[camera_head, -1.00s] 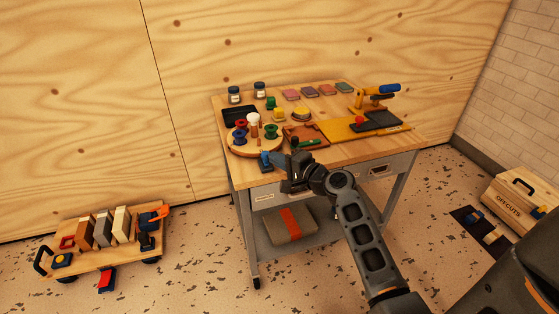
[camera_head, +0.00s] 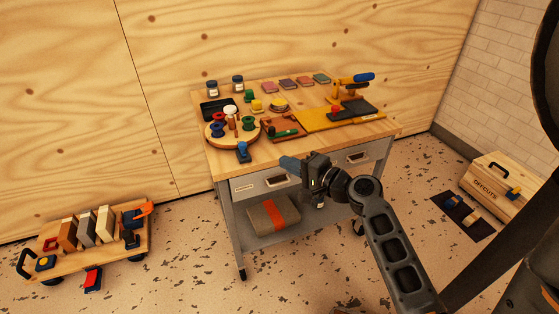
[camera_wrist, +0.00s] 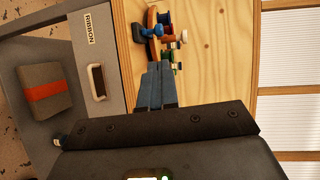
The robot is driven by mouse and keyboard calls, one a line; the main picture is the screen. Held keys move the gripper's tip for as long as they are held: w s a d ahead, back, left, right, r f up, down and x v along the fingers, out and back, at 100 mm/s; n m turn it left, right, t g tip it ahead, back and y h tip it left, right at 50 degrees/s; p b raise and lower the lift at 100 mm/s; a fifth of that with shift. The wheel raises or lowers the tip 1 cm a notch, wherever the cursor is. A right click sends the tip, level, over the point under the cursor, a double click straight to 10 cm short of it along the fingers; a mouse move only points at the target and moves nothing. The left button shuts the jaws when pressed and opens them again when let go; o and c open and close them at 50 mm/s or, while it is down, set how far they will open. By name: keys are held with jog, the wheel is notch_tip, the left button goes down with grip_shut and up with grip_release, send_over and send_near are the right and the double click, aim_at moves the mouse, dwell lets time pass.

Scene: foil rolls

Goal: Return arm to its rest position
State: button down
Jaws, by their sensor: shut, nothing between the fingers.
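My gripper (camera_head: 291,163) is in front of the workbench's front edge in the head view, at about the height of its drawers. Its blue-grey fingers point left, and they are shut with nothing between them. The fingers also show in the wrist view (camera_wrist: 157,80), closed together. The wooden workbench top (camera_head: 290,148) lies behind the gripper. A round wooden carousel (camera_head: 248,138) with coloured spools stands on its left part.
A low cart (camera_head: 110,245) with upright blocks stands on the floor at left. An offcuts crate (camera_head: 490,190) and a dark mat (camera_head: 468,221) lie at right. A grey box with an orange band (camera_head: 273,218) sits on the bench's lower shelf. Open floor lies before the bench.

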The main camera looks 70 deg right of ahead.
jog(key=shift+s+a, duration=0.1)
jog(key=shift+s, duration=0.1)
dwell(0.5)
jog(key=s+a+f+n+g+y+p, duration=0.1)
jog(key=s+a+n, duration=0.25)
jog(key=a, duration=0.55)
jog(key=s+a+f+n+g+y+p, duration=0.1)
jog(key=s+a+n, duration=0.1)
jog(key=a+n, duration=0.45)
jog(key=s+a+r+n+t+y+p, duration=0.1)
jog(key=s+a+r+n+y, duration=0.1)
jog(key=s+a+r+n, duration=0.3)
jog(key=s+a+r+n+y+p, duration=0.1)
jog(key=s+a+r+n, duration=0.4)
jog(key=a, duration=0.7)
notch_tip(320, 180, up, 4)
jog(key=n+y, duration=0.1)
jog(key=n, duration=0.1)
jog(key=shift+a+n+t+p, duration=0.2)
jog(key=shift+n+t+p, duration=0.1)
jog(key=shift+t, duration=0.1)
jog(key=c, duration=1.8)
grip_release()
jog(key=shift+f, duration=0.1)
